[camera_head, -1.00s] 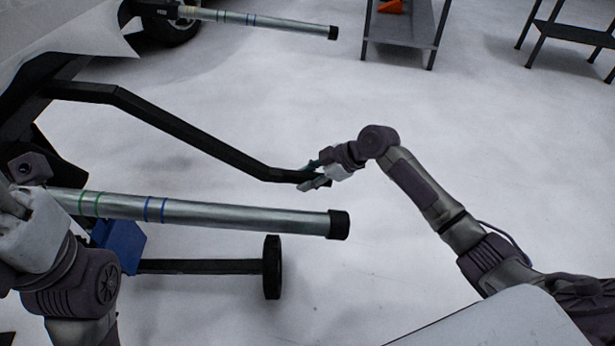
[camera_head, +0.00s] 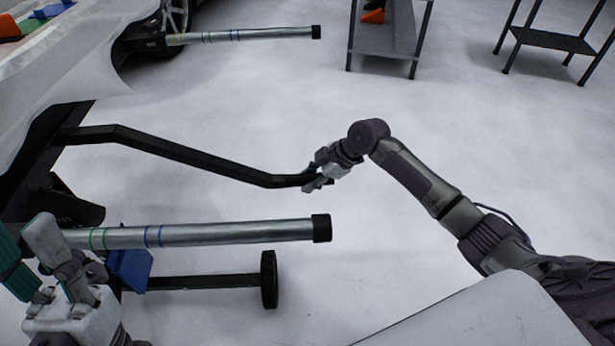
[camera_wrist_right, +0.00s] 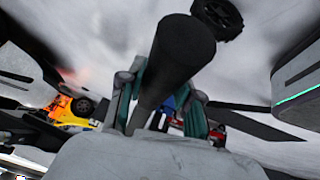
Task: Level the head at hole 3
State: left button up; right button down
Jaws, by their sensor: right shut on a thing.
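My right gripper (camera_head: 318,178) is shut on the far end of a bent black bar (camera_head: 190,155). The bar runs left toward a dark frame (camera_head: 50,140) under a white sheet. In the right wrist view, the bar's thick round end (camera_wrist_right: 185,42) passes between the teal-padded fingers (camera_wrist_right: 165,95) and points toward the camera. My left gripper (camera_head: 35,255) is at the lower left by the near metal tube, its teal-padded fingers spread and no object visible between them. No hole numbers are readable, and I cannot pick out hole 3.
The near metal tube (camera_head: 220,234) has green and blue bands and a black cap. A similar tube (camera_head: 260,34) is at the back. A blue block (camera_head: 130,270) and a black wheel (camera_head: 269,280) are below. A shelf (camera_head: 385,38) and dark table (camera_head: 550,40) stand behind; central floor is clear.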

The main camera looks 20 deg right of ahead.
jog(key=c, duration=0.8)
grip_release()
jog(key=shift+o, duration=0.2)
jog(key=v, duration=1.2)
